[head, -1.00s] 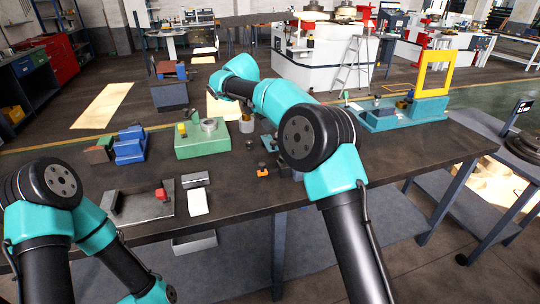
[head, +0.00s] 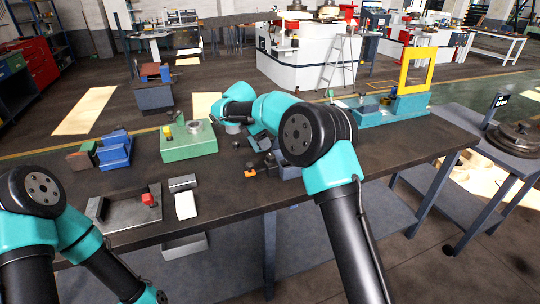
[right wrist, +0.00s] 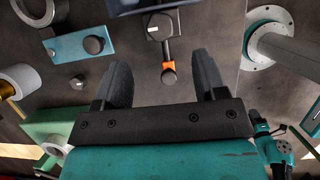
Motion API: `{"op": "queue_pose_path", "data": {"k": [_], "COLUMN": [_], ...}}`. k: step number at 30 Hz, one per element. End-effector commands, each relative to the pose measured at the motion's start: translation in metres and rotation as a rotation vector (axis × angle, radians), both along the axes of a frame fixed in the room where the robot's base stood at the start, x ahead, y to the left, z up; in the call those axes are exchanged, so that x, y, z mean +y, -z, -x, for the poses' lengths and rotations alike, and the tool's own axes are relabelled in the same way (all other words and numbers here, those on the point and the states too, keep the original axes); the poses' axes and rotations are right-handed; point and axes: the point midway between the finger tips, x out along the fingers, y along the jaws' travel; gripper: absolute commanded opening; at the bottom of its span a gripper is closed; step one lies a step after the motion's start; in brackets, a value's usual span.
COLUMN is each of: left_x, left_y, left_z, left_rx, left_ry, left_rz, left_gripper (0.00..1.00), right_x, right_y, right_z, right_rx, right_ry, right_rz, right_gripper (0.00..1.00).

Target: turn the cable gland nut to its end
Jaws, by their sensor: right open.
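My right gripper (right wrist: 160,68) has its two dark fingers spread apart, with nothing held between them. In the right wrist view, a small black piece with an orange band (right wrist: 168,67) shows between the fingers, joined by a short stem to a dark block (right wrist: 160,27). The orange part also shows in the head view (head: 250,173). I cannot tell which part is the cable gland nut. My left gripper is out of view.
A green block with a metal ring (head: 189,147) stands left of my right gripper. A teal plate with a black knob (right wrist: 78,47) lies nearby. A grey tray with a red block (head: 125,212) is at the front left. A yellow frame (head: 419,68) stands at the right.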

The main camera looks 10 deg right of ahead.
Motion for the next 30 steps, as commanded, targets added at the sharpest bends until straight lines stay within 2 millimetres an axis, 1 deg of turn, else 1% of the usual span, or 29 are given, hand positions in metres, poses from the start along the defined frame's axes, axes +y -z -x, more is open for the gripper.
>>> {"op": "queue_pose_path", "data": {"k": [1, 9, 15, 19, 26, 27, 30], "left_x": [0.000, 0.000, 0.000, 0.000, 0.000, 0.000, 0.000], "left_y": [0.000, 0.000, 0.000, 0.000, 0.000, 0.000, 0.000], "left_z": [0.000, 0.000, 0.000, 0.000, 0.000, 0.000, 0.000], "left_rx": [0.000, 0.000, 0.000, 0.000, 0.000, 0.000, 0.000], "left_ry": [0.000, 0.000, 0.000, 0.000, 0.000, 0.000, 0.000], "left_rz": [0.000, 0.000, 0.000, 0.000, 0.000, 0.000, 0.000], "left_gripper": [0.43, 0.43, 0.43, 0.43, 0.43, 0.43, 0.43], "right_x": [-0.004, -0.021, -0.030, -0.032, -0.032, -0.032, -0.032], "right_y": [0.009, 0.051, 0.072, 0.077, 0.077, 0.077, 0.077], "right_z": [0.000, -0.002, -0.004, -0.004, -0.004, -0.004, -0.004], "right_rx": [0.003, 0.003, 0.002, 0.000, 0.000, 0.000, 0.000], "right_ry": [0.002, 0.001, 0.001, 0.000, 0.000, 0.000, 0.000], "right_rz": [0.001, 0.000, 0.001, 0.000, 0.000, 0.000, 0.000], "right_gripper": [0.65, 0.65, 0.65, 0.65, 0.65, 0.64, 0.55]}}
